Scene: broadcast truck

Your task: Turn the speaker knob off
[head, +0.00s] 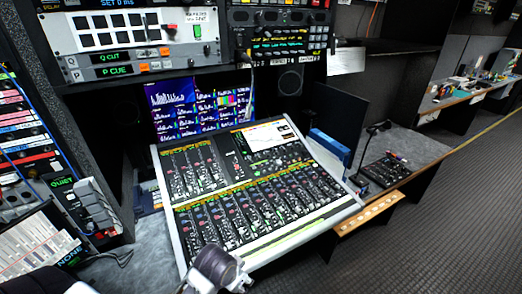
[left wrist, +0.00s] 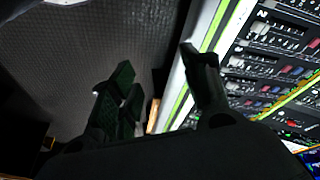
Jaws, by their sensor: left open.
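A dark speaker (head: 290,83) with a round cone sits under the rack, behind the mixing console (head: 265,220). I cannot make out which knob is the speaker knob; the console's many knobs are too small to tell apart. My left gripper (head: 218,268) is at the front edge of the console, low in the head view, apart from the speaker. In the left wrist view its two dark fingers (left wrist: 160,85) are spread with nothing between them, and the console's edge and controls (left wrist: 270,60) show beside them. My right gripper is not in view.
Rack units (head: 125,30) and monitor screens (head: 200,105) stand behind the console. A cable-filled rack (head: 30,130) is at left. A small black panel (head: 385,168) with a microphone lies on the grey desk (head: 415,150) at right. The floor (head: 440,235) at right is clear.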

